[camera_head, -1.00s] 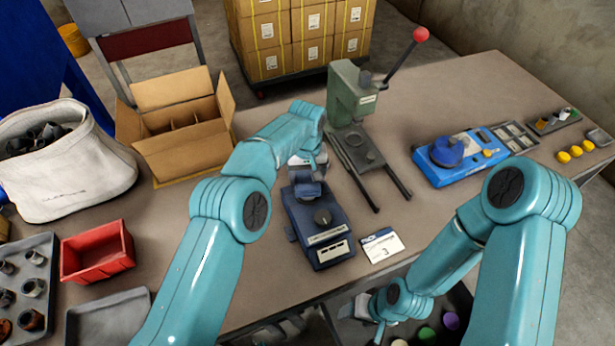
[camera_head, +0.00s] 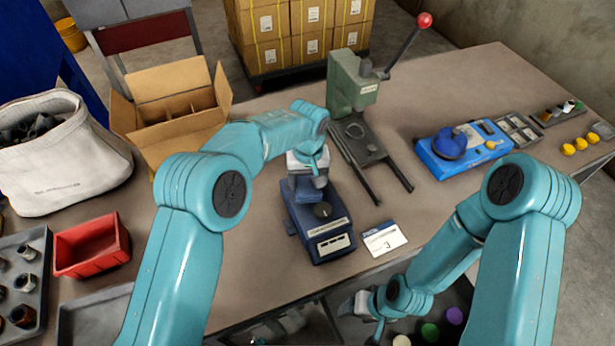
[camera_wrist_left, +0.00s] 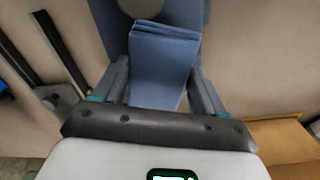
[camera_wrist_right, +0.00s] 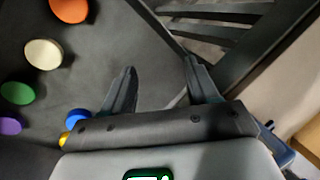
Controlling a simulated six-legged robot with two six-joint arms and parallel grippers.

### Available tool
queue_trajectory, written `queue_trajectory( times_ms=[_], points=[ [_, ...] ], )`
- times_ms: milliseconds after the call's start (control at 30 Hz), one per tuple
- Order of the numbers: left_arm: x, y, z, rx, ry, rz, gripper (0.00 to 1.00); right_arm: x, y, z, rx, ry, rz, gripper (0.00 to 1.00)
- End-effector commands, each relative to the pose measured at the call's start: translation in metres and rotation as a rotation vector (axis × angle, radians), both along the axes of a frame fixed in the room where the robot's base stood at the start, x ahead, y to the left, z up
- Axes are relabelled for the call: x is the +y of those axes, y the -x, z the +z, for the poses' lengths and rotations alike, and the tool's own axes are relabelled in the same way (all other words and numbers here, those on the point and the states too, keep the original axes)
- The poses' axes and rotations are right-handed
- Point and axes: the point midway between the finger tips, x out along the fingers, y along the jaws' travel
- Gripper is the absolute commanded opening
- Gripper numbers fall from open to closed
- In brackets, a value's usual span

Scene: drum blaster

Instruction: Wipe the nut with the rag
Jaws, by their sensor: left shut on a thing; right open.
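My left gripper (camera_head: 306,182) points down over the back of the blue fixture (camera_head: 325,240) on the bench. In the left wrist view it (camera_wrist_left: 158,78) is shut on a folded blue rag (camera_wrist_left: 163,50). A dark round part (camera_head: 323,210) sits on the fixture just in front of the gripper; I cannot tell whether it is the nut. A grey round part also shows beyond the rag in the left wrist view (camera_wrist_left: 140,6). My right gripper (camera_wrist_right: 160,68) is open and empty, low at the bench's front edge over a dark tray.
A green lever press (camera_head: 352,85) stands behind the fixture. A white card (camera_head: 384,239) lies right of it. A blue device (camera_head: 465,150) is further right. An open carton (camera_head: 180,105) and a red bin (camera_head: 90,246) are at left. Coloured discs (camera_wrist_right: 43,54) lie in the dark tray.

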Motion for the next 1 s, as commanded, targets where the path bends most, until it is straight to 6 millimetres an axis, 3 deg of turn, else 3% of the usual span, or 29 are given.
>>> queue_trajectory(
  times_ms=[267, 733, 1000],
  points=[
    [0.0, 0.001, -0.001, 0.011, -0.003, -0.003, 0.47, 0.0, 0.0, 0.002, 0.0, 0.0, 0.0, 0.59],
    [0.002, -0.036, 0.0, 0.007, -0.001, -0.001, 0.47, 0.0, 0.0, 0.024, 0.0, 0.0, 0.0, 0.59],
    [0.004, -0.042, -0.001, 0.007, -0.001, -0.002, 0.47, 0.0, 0.0, 0.026, 0.0, 0.0, 0.0, 0.59]
  ],
)
